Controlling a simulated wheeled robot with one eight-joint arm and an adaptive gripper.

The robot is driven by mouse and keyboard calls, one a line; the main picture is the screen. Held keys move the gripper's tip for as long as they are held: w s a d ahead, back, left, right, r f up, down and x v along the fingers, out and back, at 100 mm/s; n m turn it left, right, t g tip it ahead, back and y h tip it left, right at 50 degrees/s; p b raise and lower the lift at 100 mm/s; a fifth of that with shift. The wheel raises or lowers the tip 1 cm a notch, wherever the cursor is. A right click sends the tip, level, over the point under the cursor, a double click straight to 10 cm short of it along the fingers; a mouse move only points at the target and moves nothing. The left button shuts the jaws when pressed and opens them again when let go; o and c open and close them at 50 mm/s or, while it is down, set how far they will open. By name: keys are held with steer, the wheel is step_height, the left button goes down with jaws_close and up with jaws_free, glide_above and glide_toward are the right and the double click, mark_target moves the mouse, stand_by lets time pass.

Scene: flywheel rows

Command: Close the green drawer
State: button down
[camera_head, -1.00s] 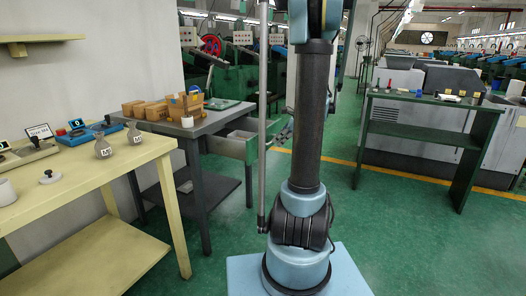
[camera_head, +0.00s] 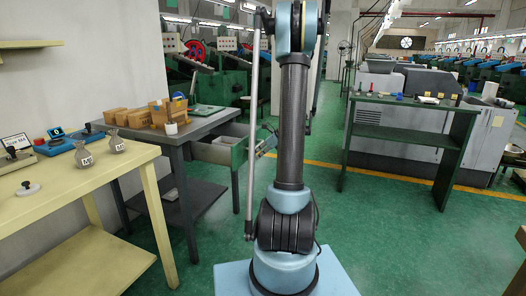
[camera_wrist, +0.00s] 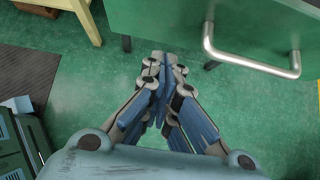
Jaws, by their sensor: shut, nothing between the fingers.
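The green drawer stands pulled out from the right side of the dark grey table. Its green front (camera_head: 239,153) and open grey inside show just left of my arm. In the wrist view the green front (camera_wrist: 180,18) fills the top right, with a bent metal handle (camera_wrist: 250,62) on it. My gripper (camera_wrist: 162,62) is shut and empty. Its fingertips are just below the drawer front in the picture and left of the handle; I cannot tell whether they touch it. In the head view my gripper is partly hidden near the drawer front.
The dark grey table (camera_head: 200,127) bears several wooden boxes and a white cup. A pale yellow table (camera_head: 75,170) with two small sacks is at the left. A green shelf stand (camera_head: 412,133) is at the right. Green floor between is clear.

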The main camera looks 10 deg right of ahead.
mark_target(242, 159)
steer(key=shift+w+a+f, duration=0.2)
steer(key=shift+w+a, duration=0.3)
steer(key=shift+a, duration=0.2)
steer(key=shift+w+a+f, duration=0.2)
steer(key=shift+w+a, duration=0.35)
steer(key=shift+a, duration=0.15)
steer(key=shift+w+a+f, duration=0.2)
steer(key=shift+w+a, duration=0.3)
steer(key=shift+a, duration=0.2)
